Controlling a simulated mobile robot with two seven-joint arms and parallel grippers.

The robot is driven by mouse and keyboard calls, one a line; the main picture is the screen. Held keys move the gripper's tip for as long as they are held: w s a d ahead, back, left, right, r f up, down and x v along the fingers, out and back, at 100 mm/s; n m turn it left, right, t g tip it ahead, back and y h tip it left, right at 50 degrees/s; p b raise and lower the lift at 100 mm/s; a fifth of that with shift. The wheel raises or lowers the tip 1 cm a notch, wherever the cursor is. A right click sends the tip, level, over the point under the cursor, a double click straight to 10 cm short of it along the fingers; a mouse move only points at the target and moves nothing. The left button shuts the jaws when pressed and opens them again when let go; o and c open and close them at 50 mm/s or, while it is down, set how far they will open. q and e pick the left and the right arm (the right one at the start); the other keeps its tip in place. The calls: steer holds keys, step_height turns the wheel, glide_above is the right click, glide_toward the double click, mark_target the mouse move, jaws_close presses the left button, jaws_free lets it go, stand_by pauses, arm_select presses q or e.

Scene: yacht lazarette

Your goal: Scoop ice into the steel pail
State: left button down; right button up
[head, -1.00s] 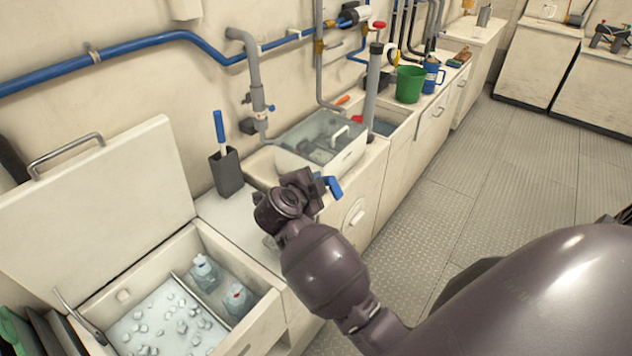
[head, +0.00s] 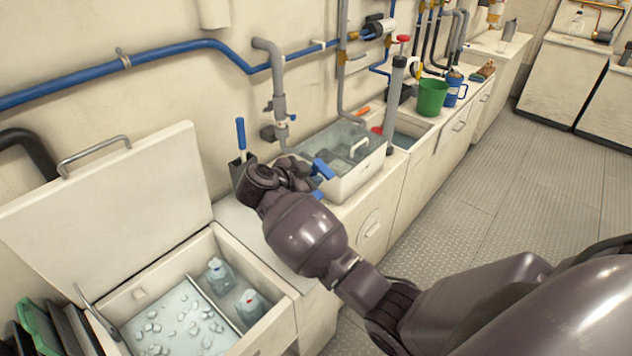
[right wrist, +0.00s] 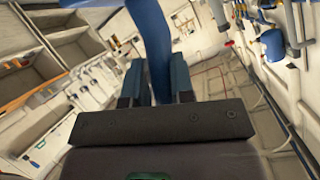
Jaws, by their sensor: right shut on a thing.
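Loose ice cubes (head: 178,328) lie in the open chest (head: 268,318) at lower left of the head view. My right gripper (head: 318,181) is above the counter, in front of the clear-lidded bin and to the right of the chest. It is shut on a blue thing, which shows as a blue, handle-like shape (right wrist: 150,35) between the fingers in the right wrist view; I cannot tell its full form. I cannot make out the steel pail; the arm hides part of the counter. My left gripper is not in view.
Two bottles (head: 219,277) stand in the chest beside the ice, behind a divider. The chest's raised lid (head: 110,215) leans back. A blue-handled tool (head: 240,134) stands upright behind my gripper. The clear-lidded bin (head: 352,183), a green bucket (head: 432,98) and a blue jug (head: 453,90) line the counter.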

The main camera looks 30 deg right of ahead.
steer(key=s+d+r+m+t+p, duration=0.1)
steer(key=s+d+r+m+t, duration=0.1)
steer(key=s, duration=0.5)
steer(key=shift+d+m+t+y, duration=0.2)
steer(key=shift+m+t+y, duration=0.2)
steer(key=shift+m+t, duration=0.75)
